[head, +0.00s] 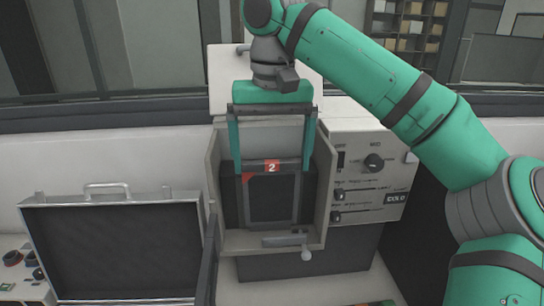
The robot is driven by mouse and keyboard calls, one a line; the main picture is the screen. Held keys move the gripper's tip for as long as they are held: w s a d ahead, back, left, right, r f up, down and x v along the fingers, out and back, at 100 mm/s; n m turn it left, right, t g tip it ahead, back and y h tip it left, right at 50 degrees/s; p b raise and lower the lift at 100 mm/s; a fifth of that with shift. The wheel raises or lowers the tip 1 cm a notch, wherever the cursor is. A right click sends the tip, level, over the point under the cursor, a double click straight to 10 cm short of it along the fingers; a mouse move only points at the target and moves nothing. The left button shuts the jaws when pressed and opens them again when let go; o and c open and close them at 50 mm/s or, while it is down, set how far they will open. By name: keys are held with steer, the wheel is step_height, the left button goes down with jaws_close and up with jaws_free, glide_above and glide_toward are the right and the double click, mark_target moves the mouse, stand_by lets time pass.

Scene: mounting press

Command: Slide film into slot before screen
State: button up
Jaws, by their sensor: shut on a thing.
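My gripper (271,167) reaches straight down into the open front of a beige press housing (212,180). Its two long teal fingers are spread wide and shut on the sides of a dark framed film (272,198). The film stands upright and has a red label with a white 2 on its top bar and a red mark at its upper left. Behind and around the film, a darker panel (230,202) shows inside the housing; I cannot tell whether it is the screen. The slot itself and the film's lower edge are not clear to see.
A lever with a pale knob (306,256) sits at the front lower edge of the housing. A control panel (368,185) with a dial and sliders adjoins on the right. An open silver-edged case (110,192) with a dark lid stands at left. My arm covers the right side.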

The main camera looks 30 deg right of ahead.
steer(key=shift+w, duration=0.1)
steer(key=shift+w+d, duration=0.3)
steer(key=shift+w, duration=0.35)
steer(key=shift+w+d, duration=0.3)
steer(key=shift+w, duration=0.4)
steer(key=shift+d, duration=0.1)
steer(key=shift+f, duration=0.2)
stand_by(0.4)
steer(key=shift+f, duration=1.1)
